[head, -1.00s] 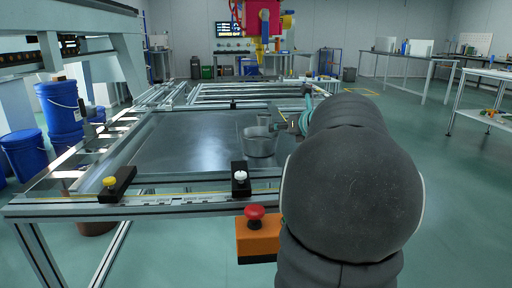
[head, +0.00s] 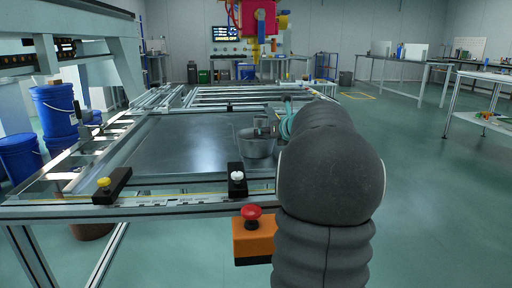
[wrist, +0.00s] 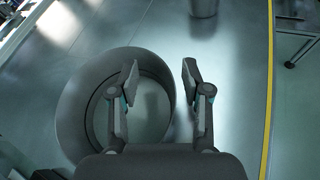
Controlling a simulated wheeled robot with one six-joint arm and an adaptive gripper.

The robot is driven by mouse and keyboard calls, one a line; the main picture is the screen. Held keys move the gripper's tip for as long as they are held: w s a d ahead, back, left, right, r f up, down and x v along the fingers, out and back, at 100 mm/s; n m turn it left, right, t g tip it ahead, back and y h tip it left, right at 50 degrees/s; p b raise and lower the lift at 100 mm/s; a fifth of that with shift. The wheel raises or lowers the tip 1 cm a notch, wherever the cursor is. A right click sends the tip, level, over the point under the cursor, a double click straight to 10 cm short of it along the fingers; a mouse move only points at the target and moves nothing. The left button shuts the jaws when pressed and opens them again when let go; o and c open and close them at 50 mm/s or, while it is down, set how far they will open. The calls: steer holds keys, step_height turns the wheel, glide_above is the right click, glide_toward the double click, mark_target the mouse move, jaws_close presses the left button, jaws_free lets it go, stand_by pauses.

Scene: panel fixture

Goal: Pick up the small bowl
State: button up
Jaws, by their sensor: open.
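Two grey metal round vessels stand on the metal panel (head: 180,145). The wider bowl (head: 256,148) is nearer in the head view, and a smaller cup-like bowl (head: 261,122) shows just behind it. In the wrist view the large round bowl (wrist: 72,110) fills the left, and part of a smaller metal vessel (wrist: 203,6) shows at the top edge. My gripper (wrist: 160,72) is open and empty. Its left finger appears over the large bowl's opening and its right finger outside the right rim. I cannot tell whether the fingers are below the rim.
Black clamps with a yellow knob (head: 104,183) and a white knob (head: 237,176) sit on the front rail. An orange box with a red button (head: 251,212) is below it. A yellow strip (wrist: 267,90) runs along the right in the wrist view. The panel's left part is clear.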

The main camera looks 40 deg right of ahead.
jaws_close()
steer(key=shift+r, duration=0.15)
